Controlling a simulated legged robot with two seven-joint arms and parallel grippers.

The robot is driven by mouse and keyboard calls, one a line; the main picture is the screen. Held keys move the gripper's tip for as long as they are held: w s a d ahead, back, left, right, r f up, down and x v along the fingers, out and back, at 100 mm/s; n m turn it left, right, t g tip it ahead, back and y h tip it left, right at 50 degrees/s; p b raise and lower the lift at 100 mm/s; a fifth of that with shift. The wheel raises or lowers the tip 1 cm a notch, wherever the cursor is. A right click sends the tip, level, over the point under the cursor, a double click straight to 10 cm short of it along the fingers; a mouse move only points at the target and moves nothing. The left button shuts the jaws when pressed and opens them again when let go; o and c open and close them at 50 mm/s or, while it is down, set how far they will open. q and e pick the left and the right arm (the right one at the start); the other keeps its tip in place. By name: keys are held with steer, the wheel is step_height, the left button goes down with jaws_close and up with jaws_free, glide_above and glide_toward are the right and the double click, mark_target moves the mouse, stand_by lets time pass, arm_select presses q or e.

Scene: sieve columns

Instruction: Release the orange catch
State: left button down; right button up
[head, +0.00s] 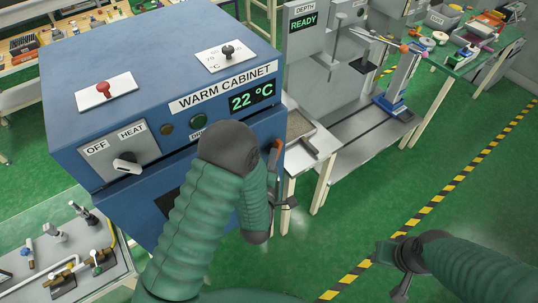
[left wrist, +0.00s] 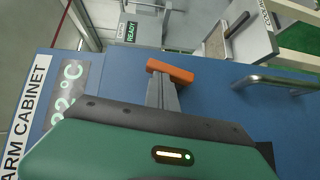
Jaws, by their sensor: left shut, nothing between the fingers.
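The orange catch (left wrist: 170,71) is a short bar on the blue warm cabinet's front, seen in the left wrist view. In the head view the catch (head: 277,147) shows at the cabinet's right front edge, partly covered by my arm. My left gripper (left wrist: 163,86) is shut and empty. Its grey fingertips are right at the catch and overlap it in the picture; whether they touch it I cannot tell. In the head view the left gripper (head: 272,168) is partly hidden behind my green forearm. My right gripper (head: 398,268) hangs low at the right, away from the cabinet.
The blue warm cabinet (head: 150,60) has a knob, red and black switches and a 22 °C display. A silver handle (left wrist: 280,80) stands out right of the catch. A depth station (head: 325,60) stands behind. Green floor is clear at the right.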

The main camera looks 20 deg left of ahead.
mark_target(282, 145)
arm_select(q)
steer(key=shift+w+d+r+m+g+p, duration=0.2)
steer(key=shift+d+r+m+g+p, duration=0.3)
steer(key=shift+r+m+g+p, duration=0.55)
steer(key=shift+a+f+n, duration=0.2)
steer(key=shift+f+n, duration=0.05)
steer(key=shift+f, duration=0.15)
steer(key=shift+w+a+y+p, duration=0.1)
steer(key=shift+a+y+p, duration=0.2)
steer(key=shift+p, duration=0.2)
steer(key=shift+w+d+r+m+g+p, duration=0.15)
steer(key=shift+d+r+m+g+p, duration=0.05)
steer(key=shift+d+m+g+p, duration=0.25)
steer(key=shift+w+d+r+m+g+p, duration=0.1)
steer(key=shift+w+m+g+p, duration=0.25)
steer(key=shift+p, duration=0.35)
steer(key=g+p, duration=0.1)
steer(key=m+g+y+p, duration=0.1)
steer(key=p, duration=0.1)
steer(key=w+d+g+p, duration=0.1)
steer(key=p, duration=0.1)
steer(key=shift+r+m+y, duration=0.25)
steer(key=shift+m+y, duration=0.05)
steer(key=shift+m, duration=0.1)
steer(key=shift+w+d+f+g+p, duration=0.1)
steer(key=shift+w+g+p, duration=0.15)
steer(key=shift+p, duration=0.15)
steer(key=shift+w+d+r+m+g+p, duration=0.3)
steer(key=shift+w+p, duration=0.15)
steer(key=shift+p, duration=0.35)
